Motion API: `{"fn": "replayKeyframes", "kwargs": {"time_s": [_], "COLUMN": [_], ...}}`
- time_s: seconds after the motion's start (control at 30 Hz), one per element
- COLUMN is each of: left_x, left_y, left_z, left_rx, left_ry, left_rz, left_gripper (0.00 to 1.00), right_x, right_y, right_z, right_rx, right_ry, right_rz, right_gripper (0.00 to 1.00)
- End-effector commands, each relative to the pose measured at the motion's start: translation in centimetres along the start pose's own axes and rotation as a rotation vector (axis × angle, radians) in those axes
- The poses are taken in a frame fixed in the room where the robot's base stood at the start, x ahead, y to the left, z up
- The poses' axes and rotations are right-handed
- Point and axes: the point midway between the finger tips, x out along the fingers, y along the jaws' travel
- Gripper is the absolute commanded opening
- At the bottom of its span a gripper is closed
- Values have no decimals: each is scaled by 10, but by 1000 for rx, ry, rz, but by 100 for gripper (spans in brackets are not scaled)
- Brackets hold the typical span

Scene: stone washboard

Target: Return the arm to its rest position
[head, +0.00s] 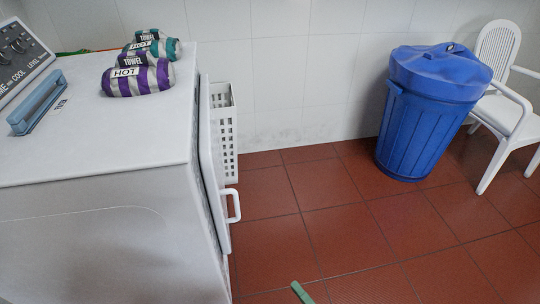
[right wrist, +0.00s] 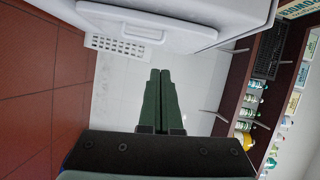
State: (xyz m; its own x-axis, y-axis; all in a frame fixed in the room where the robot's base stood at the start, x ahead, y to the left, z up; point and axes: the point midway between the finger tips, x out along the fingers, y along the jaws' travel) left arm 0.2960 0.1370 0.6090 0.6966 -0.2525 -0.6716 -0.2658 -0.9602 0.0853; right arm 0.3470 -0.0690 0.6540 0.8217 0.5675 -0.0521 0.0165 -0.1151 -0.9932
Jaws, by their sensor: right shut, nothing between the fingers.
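My right gripper (right wrist: 160,78) shows in the right wrist view with its two green fingers together and nothing between them. In the head view only a green fingertip of it (head: 301,292) shows at the bottom edge, over the red tiled floor. It is apart from the white machine (head: 100,150) on the left. My left gripper is in neither view.
Rolled towels (head: 138,78) and a blue bar-shaped object (head: 37,103) lie on the machine's top. A handle (head: 233,206) juts from its side, beside a white basket (head: 224,130). A blue bin (head: 430,120) and white chair (head: 505,105) stand right. Shelves (right wrist: 262,110) hold bottles. Mid-floor is clear.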

Motion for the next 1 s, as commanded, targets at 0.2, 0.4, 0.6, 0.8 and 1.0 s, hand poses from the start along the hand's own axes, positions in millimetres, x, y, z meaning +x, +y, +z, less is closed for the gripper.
{"fn": "replayKeyframes", "kwargs": {"time_s": [0.2,0.4,0.6,0.8,1.0], "left_x": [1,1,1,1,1], "left_y": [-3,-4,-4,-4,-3], "left_z": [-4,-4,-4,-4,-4], "left_rx": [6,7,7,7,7], "left_ry": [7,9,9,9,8], "left_rz": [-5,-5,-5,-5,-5], "left_gripper": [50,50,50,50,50], "right_x": [-30,-52,-89,-136,-123], "right_y": [25,44,65,76,72], "right_z": [-22,-29,-55,-94,-73], "right_rx": [-245,-681,-1139,-1527,-1454], "right_ry": [-67,-181,-340,-536,-486], "right_rz": [121,295,502,718,734], "right_gripper": [0,0,0,0,0]}}
